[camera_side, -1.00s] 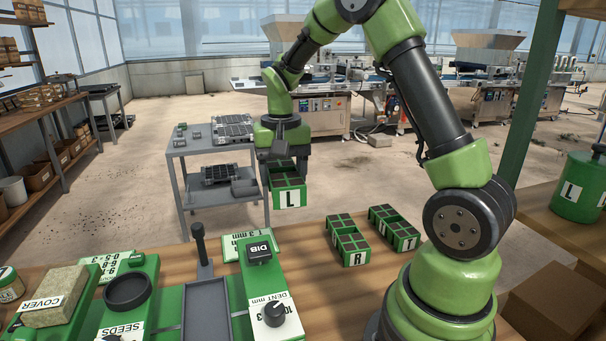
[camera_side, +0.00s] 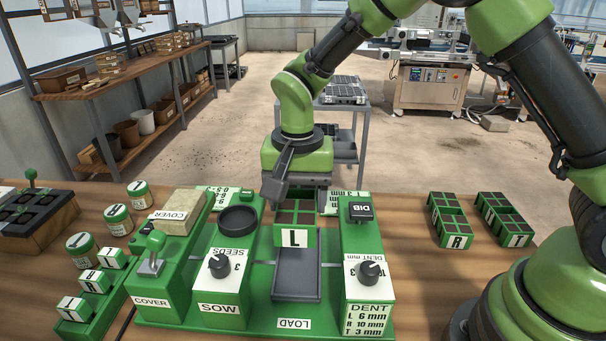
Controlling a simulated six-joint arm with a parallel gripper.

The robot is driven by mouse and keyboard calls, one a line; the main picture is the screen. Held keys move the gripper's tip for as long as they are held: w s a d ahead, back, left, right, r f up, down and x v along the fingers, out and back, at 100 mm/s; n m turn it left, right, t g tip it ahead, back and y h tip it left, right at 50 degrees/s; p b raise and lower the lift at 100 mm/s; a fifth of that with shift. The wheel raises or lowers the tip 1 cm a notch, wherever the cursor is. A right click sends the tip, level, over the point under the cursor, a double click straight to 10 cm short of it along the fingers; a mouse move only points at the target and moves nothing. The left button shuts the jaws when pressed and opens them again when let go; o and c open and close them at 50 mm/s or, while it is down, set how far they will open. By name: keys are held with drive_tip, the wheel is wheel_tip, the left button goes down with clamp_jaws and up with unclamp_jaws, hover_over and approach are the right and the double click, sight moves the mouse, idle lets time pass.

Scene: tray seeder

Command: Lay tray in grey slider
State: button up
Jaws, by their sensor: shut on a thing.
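The green tray marked L (camera_side: 295,238) has dark cells and is at the far end of the grey slider (camera_side: 297,282). My gripper (camera_side: 295,200) is shut on this tray at its far side and points down. The fingers are mostly hidden behind the tray and the wrist. The tray hides the slider's far end. The near part of the slider is bare, with the LOAD label (camera_side: 294,323) in front of it. I cannot tell whether the tray touches the slider or hangs just above it.
The SOW block (camera_side: 220,309) with a knob stands left of the slider, and the DENT block (camera_side: 367,300) stands right. The black DIB head (camera_side: 360,211) is close on the right. Trays R (camera_side: 455,240) and T (camera_side: 517,240) sit on the bench to the right.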

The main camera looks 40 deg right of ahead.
drive_tip(key=shift+f, duration=4.9)
drive_tip(key=o, duration=1.2)
drive_tip(key=shift+o, duration=0.2)
drive_tip(key=shift+r, duration=0.1)
drive_tip(key=shift+r, duration=4.45)
